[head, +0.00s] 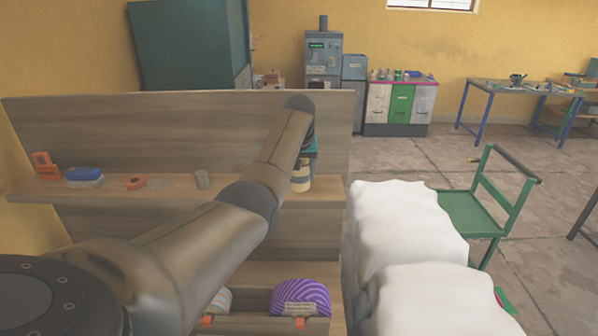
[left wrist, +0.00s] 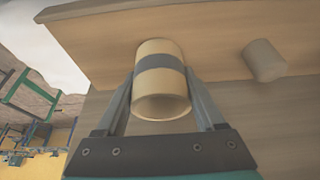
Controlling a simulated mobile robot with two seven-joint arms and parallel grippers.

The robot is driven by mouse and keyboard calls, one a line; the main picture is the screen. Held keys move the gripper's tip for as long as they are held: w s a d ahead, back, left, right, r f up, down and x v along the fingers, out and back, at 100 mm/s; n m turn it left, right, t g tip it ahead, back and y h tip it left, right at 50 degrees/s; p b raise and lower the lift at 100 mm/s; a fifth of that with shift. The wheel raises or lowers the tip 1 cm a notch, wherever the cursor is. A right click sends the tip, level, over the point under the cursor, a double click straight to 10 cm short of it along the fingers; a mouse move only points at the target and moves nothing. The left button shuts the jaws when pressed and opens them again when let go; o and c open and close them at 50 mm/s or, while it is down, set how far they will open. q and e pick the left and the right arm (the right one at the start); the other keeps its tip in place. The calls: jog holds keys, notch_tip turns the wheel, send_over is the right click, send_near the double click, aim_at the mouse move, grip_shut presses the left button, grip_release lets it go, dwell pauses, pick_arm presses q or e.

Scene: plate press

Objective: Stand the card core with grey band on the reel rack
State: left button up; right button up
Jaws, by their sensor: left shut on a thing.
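The card core with grey band (left wrist: 160,85) is a tan hollow tube with a grey stripe around its middle. It sits between the two fingers of my left gripper (left wrist: 160,75), which is shut on it. In the head view the core (head: 300,180) is at the right part of the wooden shelf (head: 240,190), below my left gripper (head: 306,160), and partly hidden by my arm. I cannot tell whether it touches the shelf. Which piece is the reel rack is not clear. My right gripper is not in view.
A small grey cylinder (head: 202,179) stands on the shelf; it also shows in the left wrist view (left wrist: 264,60). An orange tape (head: 135,183), a blue-topped block (head: 84,176) and an orange item (head: 45,167) are farther left. A purple striped roll (head: 300,297) lies below. White sacks (head: 405,230) are right.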

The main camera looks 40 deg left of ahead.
pick_arm(q)
jog(key=shift+f, duration=0.1)
jog(key=o, duration=1.3)
jog(key=shift+o, duration=0.2)
jog(key=b+v, duration=0.2)
jog(key=v, duration=1)
